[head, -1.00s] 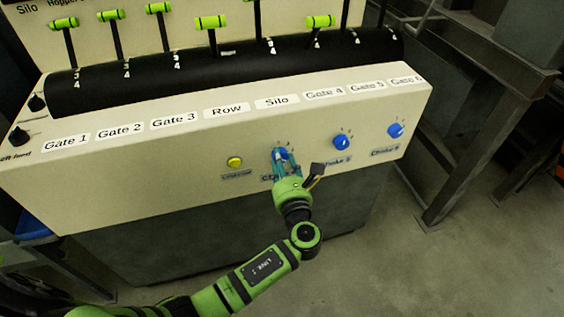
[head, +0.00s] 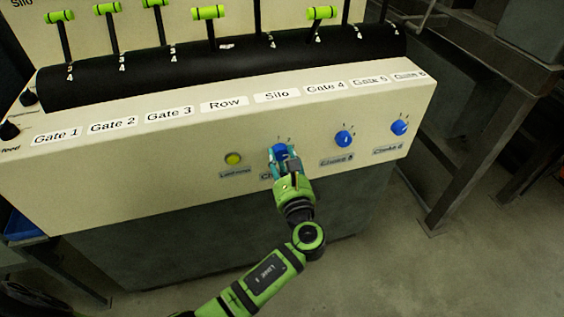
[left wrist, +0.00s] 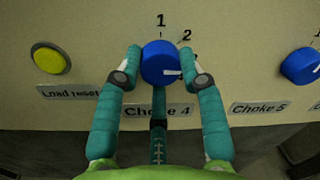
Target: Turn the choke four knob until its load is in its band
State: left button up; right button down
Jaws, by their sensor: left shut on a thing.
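The choke four knob (left wrist: 158,60) is a round blue knob above the "Choke 4" label (left wrist: 158,110) in the left wrist view. Its white pointer mark lies toward the right, close to the right finger; the digits 1 and 2 show around it, and a further digit is partly hidden. My left gripper (left wrist: 160,68) has one teal finger on each side of the knob and is shut on it. In the head view the knob (head: 279,149) shows just beyond the fingers of the left gripper (head: 281,157). My right gripper is not in view. No load readout is visible.
A yellow load reset button (head: 233,158) sits left of the knob. The blue Choke 5 knob (head: 343,138) and Choke 6 knob (head: 399,127) are to the right. Levers with green handles (head: 208,13) stand above. A metal frame (head: 470,150) stands right of the console.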

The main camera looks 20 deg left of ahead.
pick_arm(q)
jog(key=shift+d+f+n, duration=0.15)
jog(key=shift+f+n, duration=0.2)
jog(key=shift+n, duration=0.05)
jog(key=o, duration=1.1)
jog(key=shift+o, duration=0.2)
jog(key=shift+r, duration=0.1)
jog(key=v, duration=1.2)
jog(key=shift+w+r, duration=0.1)
jog(key=shift+r, duration=0.05)
